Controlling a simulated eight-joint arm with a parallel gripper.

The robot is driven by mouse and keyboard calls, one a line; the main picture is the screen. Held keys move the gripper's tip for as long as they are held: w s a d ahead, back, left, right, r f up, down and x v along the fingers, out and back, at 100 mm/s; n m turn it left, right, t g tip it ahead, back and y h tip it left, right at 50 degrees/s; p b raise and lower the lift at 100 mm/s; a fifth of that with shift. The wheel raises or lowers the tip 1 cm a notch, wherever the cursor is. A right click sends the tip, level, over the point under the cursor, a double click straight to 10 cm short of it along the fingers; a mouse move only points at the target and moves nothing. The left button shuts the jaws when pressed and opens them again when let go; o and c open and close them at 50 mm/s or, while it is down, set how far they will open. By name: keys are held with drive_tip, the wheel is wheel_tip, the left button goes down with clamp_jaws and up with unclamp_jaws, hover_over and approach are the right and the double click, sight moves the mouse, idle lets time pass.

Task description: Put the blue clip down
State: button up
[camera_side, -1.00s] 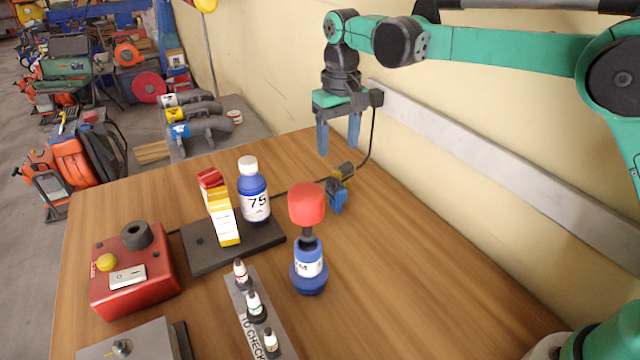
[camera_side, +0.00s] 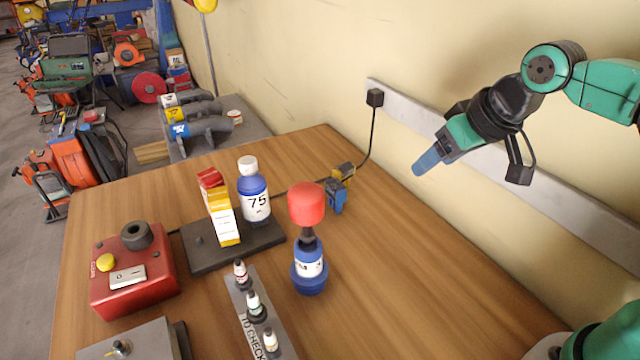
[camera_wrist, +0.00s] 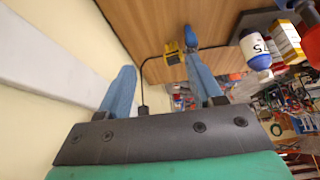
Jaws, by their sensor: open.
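The blue clip (camera_side: 336,201) lies on the table near its wall-side edge, just in front of a yellow clip (camera_side: 345,171). Both clips also show in the wrist view, the blue one (camera_wrist: 190,38) beside the yellow one (camera_wrist: 172,52). My gripper (camera_side: 425,163) is up by the wall, right of the clips and clear of them, tilted with its fingers pointing down and left. In the wrist view its two blue fingers (camera_wrist: 158,64) stand apart with nothing between them.
A black cable (camera_side: 372,140) runs from a wall plug down past the clips. The table's right side is clear.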

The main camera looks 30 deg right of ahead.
sight(335, 197)
drive_tip(key=shift+s+d+f+t, duration=0.15)
drive_tip(key=shift+s+f+t, duration=0.05)
drive_tip(key=shift+s+f, duration=0.35)
drive_tip(key=shift+s+d+f+t, duration=0.15)
drive_tip(key=shift+s+f+t, duration=0.05)
drive_tip(key=shift+s+f, duration=0.35)
drive_tip(key=c, duration=0.3)
drive_tip(key=shift+w+a, duration=0.1)
drive_tip(key=shift+w, duration=0.1)
drive_tip(key=c, duration=0.4)
drive_tip(key=w+a+g, duration=0.1)
drive_tip(key=w, duration=0.1)
drive_tip(key=w+a+f+n+g, duration=0.1)
drive_tip(key=a, duration=0.1)
drive_tip(key=w+a+f+g, duration=0.1)
drive_tip(key=w, duration=0.1)
drive_tip(key=shift+w+a+f+n, duration=0.1)
drive_tip(key=shift+w+a+n, duration=0.1)
drive_tip(key=shift+w+n, duration=0.15)
clamp_jaws()
drive_tip(key=shift+g, duration=0.3)
drive_tip(key=x, duration=1)
drive_tip(key=shift+w+a+f, duration=0.25)
drive_tip(key=shift+a+f, duration=0.05)
drive_tip(key=shift+a, duration=0.05)
drive_tip(key=shift+w+a, duration=0.2)
drive_tip(key=shift+w, duration=1)
drive_tip(key=shift+w+a, duration=0.1)
drive_tip(key=shift+w, duration=0.7)
